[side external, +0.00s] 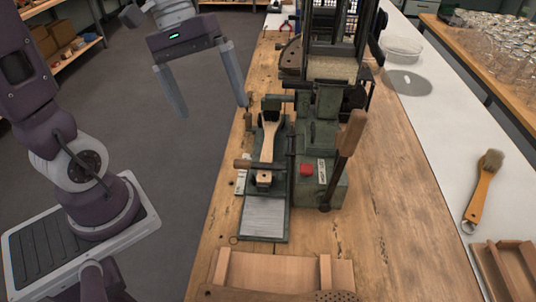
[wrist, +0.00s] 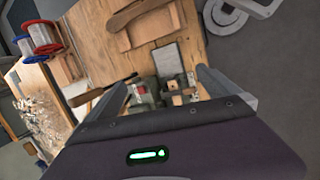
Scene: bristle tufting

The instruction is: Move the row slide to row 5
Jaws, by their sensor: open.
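The green tufting machine (side external: 322,190) stands on the wooden bench. A brush with a wooden handle (side external: 268,145) lies along the slide, bristles toward the back. Row marks are too small to read. My gripper (side external: 214,109) is open and empty, raised to the left of the slide and apart from it. In the wrist view, the slide (wrist: 178,99) shows between the open fingers, partly hidden by the gripper body.
A wooden-handled lever (side external: 350,135) rises at the machine's right, beside a red button (side external: 307,170). A tall frame (side external: 340,45) stands behind. A wooden tray (side external: 272,270) lies in front. A finished brush (side external: 483,190) lies on the white counter. The bench right of the machine is clear.

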